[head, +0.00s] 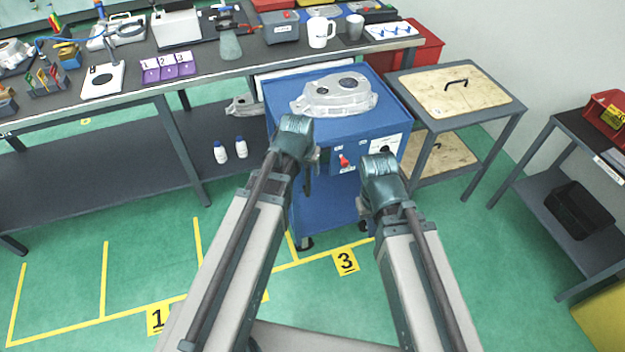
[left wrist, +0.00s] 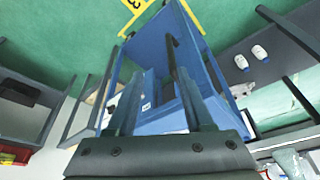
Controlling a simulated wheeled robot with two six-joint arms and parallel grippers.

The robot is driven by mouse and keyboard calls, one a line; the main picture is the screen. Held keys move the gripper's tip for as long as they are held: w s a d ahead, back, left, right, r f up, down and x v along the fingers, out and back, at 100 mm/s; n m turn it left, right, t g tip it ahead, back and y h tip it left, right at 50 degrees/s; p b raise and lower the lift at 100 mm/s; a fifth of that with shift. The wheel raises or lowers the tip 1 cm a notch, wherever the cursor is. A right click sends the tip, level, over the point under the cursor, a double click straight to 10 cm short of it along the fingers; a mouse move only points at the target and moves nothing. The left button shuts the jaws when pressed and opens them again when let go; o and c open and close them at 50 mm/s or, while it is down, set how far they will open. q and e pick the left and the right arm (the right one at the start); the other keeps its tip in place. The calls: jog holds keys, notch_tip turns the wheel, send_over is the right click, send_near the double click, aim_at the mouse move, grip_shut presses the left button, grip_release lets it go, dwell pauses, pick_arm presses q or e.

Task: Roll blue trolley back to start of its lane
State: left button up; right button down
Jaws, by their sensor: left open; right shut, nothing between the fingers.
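The blue trolley (head: 325,205) stands on the green floor at the right end of the long bench, just behind the yellow line near the 3 plate. A grey aluminium casting (head: 335,95) lies on its top. My left gripper (head: 309,165) is at the trolley's front left side, open; in the left wrist view its fingers (left wrist: 155,100) are spread, with blue trolley panels and a dark bar (left wrist: 170,52) beyond them. I cannot tell if that bar lies between the fingers. My right gripper (head: 379,160) is shut and empty in front of the trolley's right front; its fingertips are mostly hidden.
Yellow floor lines mark lanes, with number plates 3 (head: 345,261) and 1 (head: 157,318). The long bench (head: 100,170) is on the left. A side table (head: 450,115) stands close on the trolley's right. A grey shelf (head: 565,180) is further right. Green floor is free at front left.

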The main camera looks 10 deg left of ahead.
aim_at(307, 173)
pick_arm(q)
jog(key=shift+t, duration=0.4)
jog(key=b+x, duration=0.4)
jog(key=x, duration=0.1)
jog(key=w+a+b+x, duration=0.1)
jog(key=b+x, duration=0.3)
jog(key=x, duration=0.1)
jog(key=w+a+b+x, duration=0.1)
jog(key=b+x, duration=0.3)
jog(key=b, duration=0.1)
jog(key=shift+w+a, duration=0.1)
jog(key=shift+a, duration=0.05)
jog(key=shift+c, duration=0.4)
grip_shut()
dwell(0.6)
